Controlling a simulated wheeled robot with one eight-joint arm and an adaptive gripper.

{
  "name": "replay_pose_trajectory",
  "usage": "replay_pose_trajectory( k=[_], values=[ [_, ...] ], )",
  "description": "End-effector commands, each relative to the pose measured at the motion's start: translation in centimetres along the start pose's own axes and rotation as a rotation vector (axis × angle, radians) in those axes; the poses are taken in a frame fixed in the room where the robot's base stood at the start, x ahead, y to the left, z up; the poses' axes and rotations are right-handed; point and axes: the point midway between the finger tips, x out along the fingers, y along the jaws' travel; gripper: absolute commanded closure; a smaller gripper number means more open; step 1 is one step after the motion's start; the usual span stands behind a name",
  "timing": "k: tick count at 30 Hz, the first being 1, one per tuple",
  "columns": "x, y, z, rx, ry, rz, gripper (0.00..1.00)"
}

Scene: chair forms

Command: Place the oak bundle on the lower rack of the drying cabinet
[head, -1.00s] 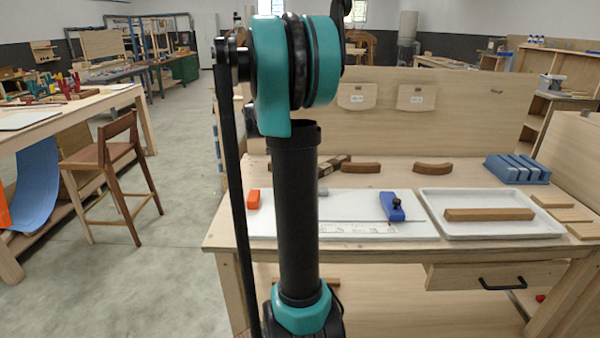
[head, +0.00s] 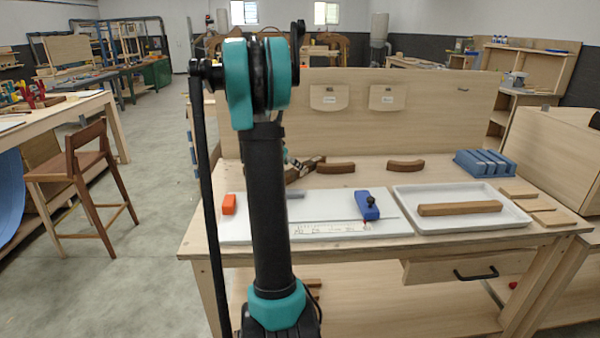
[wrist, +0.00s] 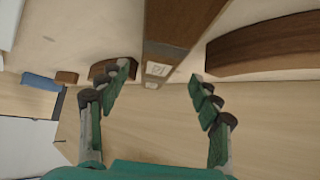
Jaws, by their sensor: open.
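A brown wooden piece with a small white label (wrist: 182,28) shows in the wrist view, its labelled end lying between and just beyond my fingertips. It may be the oak bundle; I cannot tell for sure. My gripper (wrist: 160,84) is open, with the fingers spread to either side and no visible grip on the piece. In the head view a brown wooden piece (head: 312,164) lies at the back of the bench, partly hidden by my arm. I cannot make out a drying cabinet or its lower rack in these views.
Curved brown pieces (head: 336,167) and (head: 405,167) lie at the bench back, by an upright panel (head: 440,110). A white tray (head: 402,208) holds a wooden bar (head: 460,208). A blue slotted block (head: 485,163) stands right. A stool (head: 70,170) stands on the floor left.

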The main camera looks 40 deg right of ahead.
Motion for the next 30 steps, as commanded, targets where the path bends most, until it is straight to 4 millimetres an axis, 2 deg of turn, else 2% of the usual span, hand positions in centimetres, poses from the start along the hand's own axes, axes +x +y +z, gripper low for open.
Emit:
replay_pose_trajectory(
  k=[10,18,30],
  values=[
    [4.4,0.2,0.1,0.000,0.001,0.001,0.36],
    [4.9,0.1,0.2,0.000,0.000,0.000,0.36],
    [4.9,0.1,0.2,0.000,0.000,0.000,0.85]
  ],
)
